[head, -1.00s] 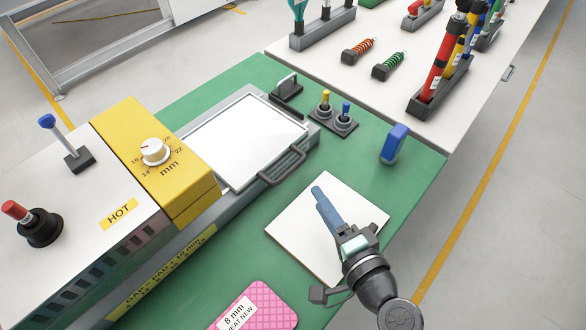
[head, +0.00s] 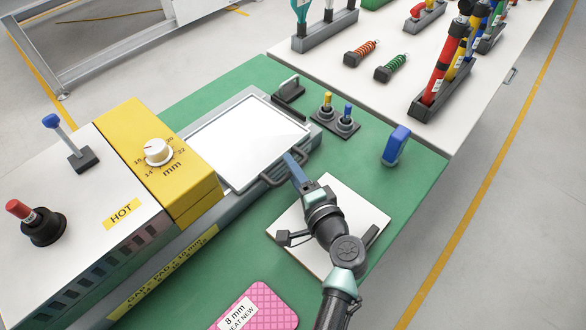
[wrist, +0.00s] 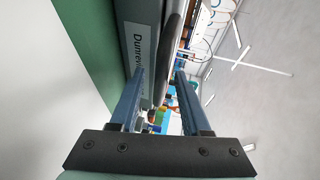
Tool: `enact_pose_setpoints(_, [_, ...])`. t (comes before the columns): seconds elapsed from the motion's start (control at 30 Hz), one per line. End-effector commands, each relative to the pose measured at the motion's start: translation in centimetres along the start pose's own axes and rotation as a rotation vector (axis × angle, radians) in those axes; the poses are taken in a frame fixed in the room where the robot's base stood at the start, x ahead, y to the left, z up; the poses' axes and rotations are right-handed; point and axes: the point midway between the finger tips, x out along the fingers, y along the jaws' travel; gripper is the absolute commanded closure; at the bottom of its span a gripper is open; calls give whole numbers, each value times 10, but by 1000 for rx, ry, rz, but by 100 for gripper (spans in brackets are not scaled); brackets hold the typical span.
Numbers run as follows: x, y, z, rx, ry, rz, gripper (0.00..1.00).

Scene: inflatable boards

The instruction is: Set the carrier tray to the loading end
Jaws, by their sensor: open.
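The carrier tray (head: 236,142) is a flat white plate with a grey frame, lying on the grey rail bed beside the yellow gauge block. Its dark bar handle (head: 272,183) is on the side facing my arm. My gripper (head: 293,166) is open, with its blue fingers at the handle. In the wrist view the two fingers (wrist: 161,82) stand apart, with the dark handle (wrist: 174,30) showing between and beyond their tips. I cannot tell whether the handle is inside the jaws. The head view shows the fingers partly covering the handle.
A white square board (head: 352,210) lies under my arm. A pink pad (head: 262,305) is at the front. A yellow gauge block (head: 160,150) and hot machine (head: 85,215) stand left. A blue block (head: 396,145) and two-lever switch base (head: 335,125) are beyond.

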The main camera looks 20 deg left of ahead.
Motion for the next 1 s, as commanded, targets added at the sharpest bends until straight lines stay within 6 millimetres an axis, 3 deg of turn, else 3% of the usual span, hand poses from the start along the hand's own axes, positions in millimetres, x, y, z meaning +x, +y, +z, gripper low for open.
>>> enact_pose_setpoints(0.23, [1, 0, 0, 0, 0, 0, 53])
enact_pose_setpoints(0.5, [1, 0, 0, 0, 0, 0, 100])
enact_pose_setpoints(1.0, [0, 0, 0, 0, 1, 0, 100])
